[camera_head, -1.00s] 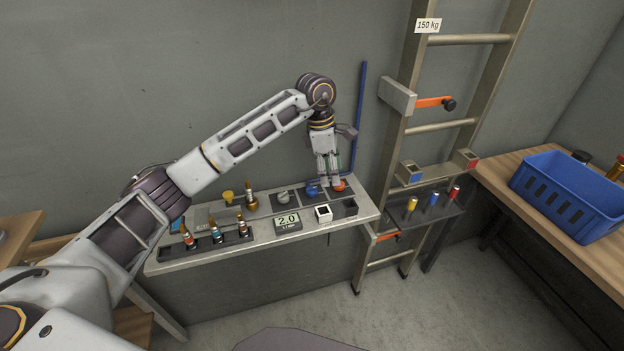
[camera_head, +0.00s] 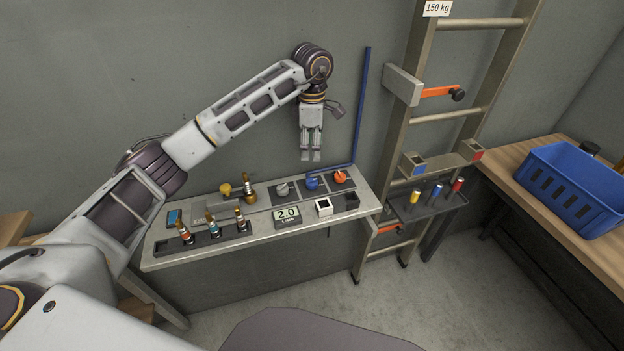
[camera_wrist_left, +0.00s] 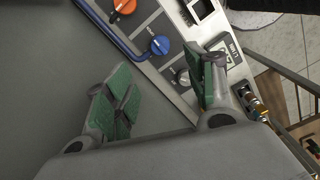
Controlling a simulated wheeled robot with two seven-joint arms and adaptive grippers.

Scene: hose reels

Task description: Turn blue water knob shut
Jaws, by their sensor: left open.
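The blue water knob (camera_head: 312,182) sits on the panel of the narrow grey bench, between a grey knob (camera_head: 282,188) and an orange knob (camera_head: 339,177). A blue pipe (camera_head: 361,110) runs down the wall to it. In the left wrist view the blue knob (camera_wrist_left: 159,45) lies beyond my fingertips, with the orange knob (camera_wrist_left: 124,6) further off. My left gripper (camera_head: 311,158) points down above and behind the blue knob, clear of it. Its green-padded fingers (camera_wrist_left: 165,95) are apart with nothing between them. My right gripper is not in view.
A display reading 2.0 (camera_head: 287,215) and a small white box (camera_head: 324,207) stand in front of the knobs. Several nozzle fittings (camera_head: 212,227) line the bench's left part. A ladder (camera_head: 408,130) stands to the right, beside a blue crate (camera_head: 575,190) on a wooden table.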

